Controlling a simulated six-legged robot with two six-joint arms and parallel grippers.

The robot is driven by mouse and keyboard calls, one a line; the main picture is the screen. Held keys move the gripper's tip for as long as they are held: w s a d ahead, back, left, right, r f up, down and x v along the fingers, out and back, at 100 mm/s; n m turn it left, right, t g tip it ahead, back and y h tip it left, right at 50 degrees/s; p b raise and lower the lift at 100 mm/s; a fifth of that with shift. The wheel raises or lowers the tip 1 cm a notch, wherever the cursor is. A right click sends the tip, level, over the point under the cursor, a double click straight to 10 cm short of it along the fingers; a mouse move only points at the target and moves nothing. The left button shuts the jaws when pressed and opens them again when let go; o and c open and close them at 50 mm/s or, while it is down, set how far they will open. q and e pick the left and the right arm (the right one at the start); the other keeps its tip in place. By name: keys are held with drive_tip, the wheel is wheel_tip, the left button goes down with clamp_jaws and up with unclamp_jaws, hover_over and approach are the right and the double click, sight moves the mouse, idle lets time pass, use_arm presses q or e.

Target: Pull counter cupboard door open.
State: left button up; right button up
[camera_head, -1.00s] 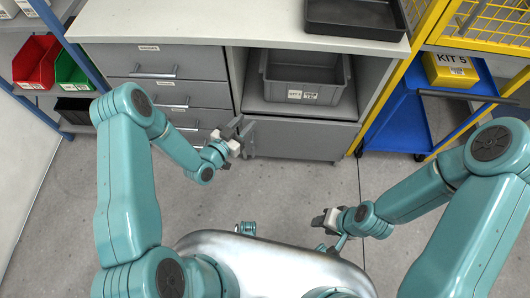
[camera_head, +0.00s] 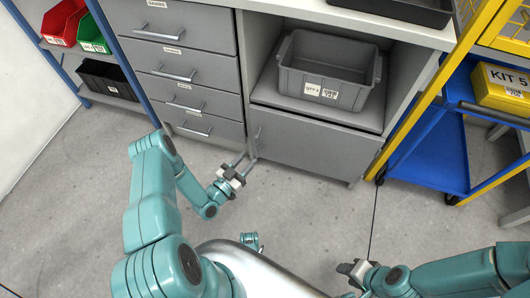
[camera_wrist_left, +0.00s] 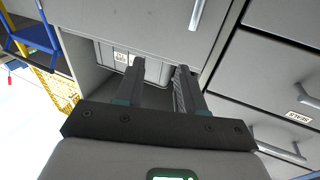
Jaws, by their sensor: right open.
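The grey counter cupboard door (camera_head: 312,148) is shut below the open shelf bay. Its short upright bar handle (camera_head: 258,137) is near its left edge. In the left wrist view the door (camera_wrist_left: 125,20) is at the top, with its handle (camera_wrist_left: 197,14) at the top edge. My left gripper (camera_head: 247,160) is open and empty, its fingertips close to the door's lower left corner, below the handle. Its two parted fingers (camera_wrist_left: 160,68) show in the wrist view, with the handle beyond them, not between. My right gripper (camera_head: 352,268) is open and empty, low over the floor, away from the door.
A grey labelled bin (camera_head: 328,72) stands on the shelf above the door. Grey drawers (camera_head: 190,95) with bar handles are left of it. A blue cart (camera_head: 430,150) stands close on the right. Floor (camera_head: 310,215) before the door is clear.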

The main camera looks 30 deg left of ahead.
use_arm(q)
drive_tip(key=n+y+b, duration=0.2)
drive_tip(key=b, duration=0.2)
approach(257, 145)
drive_tip(key=shift+g+y, duration=0.3)
drive_tip(key=w+b, duration=0.1)
drive_tip(key=w, duration=0.2)
drive_tip(key=w+b, duration=0.2)
drive_tip(key=w, duration=0.2)
drive_tip(key=w+b, duration=0.2)
drive_tip(key=w, duration=0.1)
drive_tip(key=shift+w+a+f, duration=0.2)
drive_tip(key=shift+w+f, duration=0.1)
drive_tip(key=shift+f, duration=0.1)
use_arm(e)
wheel_tip(257, 145, down, 10)
drive_tip(key=w+d, duration=0.1)
drive_tip(key=w, duration=0.1)
drive_tip(key=shift+t, duration=0.4)
use_arm(q)
drive_tip(key=shift+c, duration=0.4)
clamp_jaws()
